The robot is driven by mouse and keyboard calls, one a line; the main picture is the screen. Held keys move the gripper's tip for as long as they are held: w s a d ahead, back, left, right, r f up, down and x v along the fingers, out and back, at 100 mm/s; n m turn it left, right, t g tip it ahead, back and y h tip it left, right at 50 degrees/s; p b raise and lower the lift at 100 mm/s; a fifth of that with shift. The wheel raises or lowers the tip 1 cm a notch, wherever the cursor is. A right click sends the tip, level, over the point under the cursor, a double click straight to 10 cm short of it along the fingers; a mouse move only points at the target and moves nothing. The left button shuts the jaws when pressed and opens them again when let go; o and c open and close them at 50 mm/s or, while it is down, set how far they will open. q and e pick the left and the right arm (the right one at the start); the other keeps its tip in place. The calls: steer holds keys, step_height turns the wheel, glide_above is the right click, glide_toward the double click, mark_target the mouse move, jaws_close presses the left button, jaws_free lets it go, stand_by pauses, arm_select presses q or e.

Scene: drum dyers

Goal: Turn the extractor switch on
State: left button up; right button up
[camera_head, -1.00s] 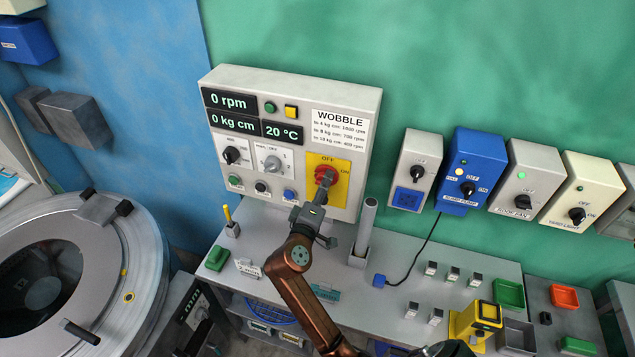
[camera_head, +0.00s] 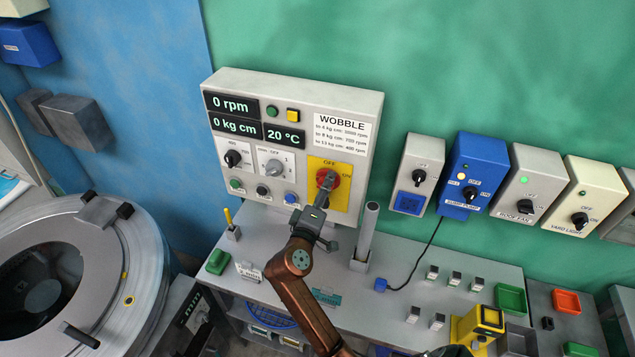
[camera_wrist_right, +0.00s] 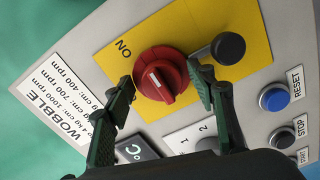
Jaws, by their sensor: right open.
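The extractor switch is a red rotary knob (camera_head: 333,179) on a yellow plate marked OFF above and ON at right, on the light grey control panel (camera_head: 222,165). My right gripper (camera_head: 323,190) is in front of it, partly covering its lower side. In the right wrist view the red knob (camera_wrist_right: 168,62) has a white line on its raised bar. The open jaws (camera_wrist_right: 161,78) stand on either side of that bar; whether they touch it I cannot tell. A black round knob on a grey stem (camera_wrist_right: 228,48) is close beside the right finger. My left gripper is not in view.
Below the panel, a grey post (camera_head: 366,232) stands just right of my gripper. RESET and STOP buttons (camera_wrist_right: 274,97) are near the right finger. Switch boxes, including the blue sump pump box (camera_head: 474,165), line the wall at right. A drum machine (camera_head: 130,260) is at left.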

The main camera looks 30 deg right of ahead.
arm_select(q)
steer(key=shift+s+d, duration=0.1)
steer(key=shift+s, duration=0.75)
arm_select(e)
steer(key=v, duration=0.7)
steer(key=shift+a, duration=0.15)
steer(key=shift+s+f, duration=0.1)
steer(key=shift+s, duration=0.1)
